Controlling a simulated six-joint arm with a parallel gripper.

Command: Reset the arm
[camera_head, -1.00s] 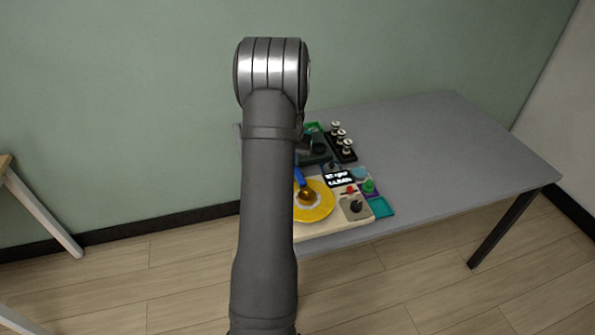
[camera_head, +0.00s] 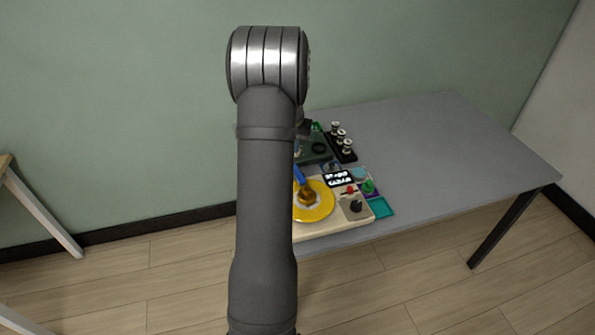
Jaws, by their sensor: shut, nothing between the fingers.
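My arm rises through the left middle of the picture and hides the left end of the table. A small dark end part, which looks like my gripper (camera_head: 304,127), shows just right of the arm, above the back of the work area. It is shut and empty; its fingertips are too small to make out. Nothing hangs from it.
A grey table (camera_head: 440,140) carries a beige board (camera_head: 330,229) with a yellow disc (camera_head: 321,211), a dark knob (camera_head: 355,206) and a teal tray (camera_head: 381,207). A black rack (camera_head: 348,154) holds silver-topped items. The table's right side is clear.

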